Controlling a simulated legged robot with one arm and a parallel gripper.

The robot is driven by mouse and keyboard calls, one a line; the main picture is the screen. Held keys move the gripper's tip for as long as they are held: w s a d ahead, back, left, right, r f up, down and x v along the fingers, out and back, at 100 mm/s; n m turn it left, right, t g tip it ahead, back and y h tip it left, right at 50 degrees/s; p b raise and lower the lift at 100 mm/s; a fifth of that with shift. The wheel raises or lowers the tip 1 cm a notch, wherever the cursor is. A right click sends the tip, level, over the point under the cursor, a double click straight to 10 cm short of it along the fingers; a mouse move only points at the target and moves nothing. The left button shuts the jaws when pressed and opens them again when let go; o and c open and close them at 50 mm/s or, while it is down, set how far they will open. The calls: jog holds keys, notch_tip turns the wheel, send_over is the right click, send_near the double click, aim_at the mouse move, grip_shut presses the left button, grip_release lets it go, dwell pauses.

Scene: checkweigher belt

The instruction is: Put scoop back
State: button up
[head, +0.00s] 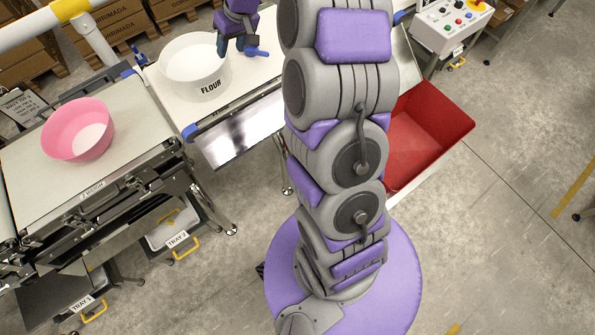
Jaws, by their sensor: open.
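My gripper (236,47) is small in the head view, at the top centre, pointing down over the pale belt surface to the right of the white tub. It is open. A small blue piece (257,52), which may be the scoop or its handle, shows right beside the fingers. I cannot tell whether it touches them, and the rest of it is hidden or too small to make out. The white round tub marked FLOUR (194,68) stands upright just left of my gripper. Its inside looks pale, with no scoop clearly visible in it.
A pink bowl (78,130) stands on the left belt (130,115), marked WEIGH. A red bin (428,125) is on the right, partly behind my arm. A control box (452,22) is at the top right. Trays (172,232) sit below the belt.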

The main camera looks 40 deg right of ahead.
jog(key=s+a+r+g, duration=0.1)
jog(key=s+a+r, duration=0.25)
jog(key=s, duration=0.45)
jog(key=s+a+r+g, duration=0.1)
jog(key=s+a+r, duration=0.1)
jog(key=s+a, duration=0.5)
jog(key=s+d+g+h, duration=0.1)
jog(key=s+g+h, duration=0.1)
jog(key=s, duration=2.6)
jog(key=shift+d+f+g+h, duration=0.25)
jog(key=shift+d+g+h, duration=0.05)
jog(key=shift+d+g, duration=0.1)
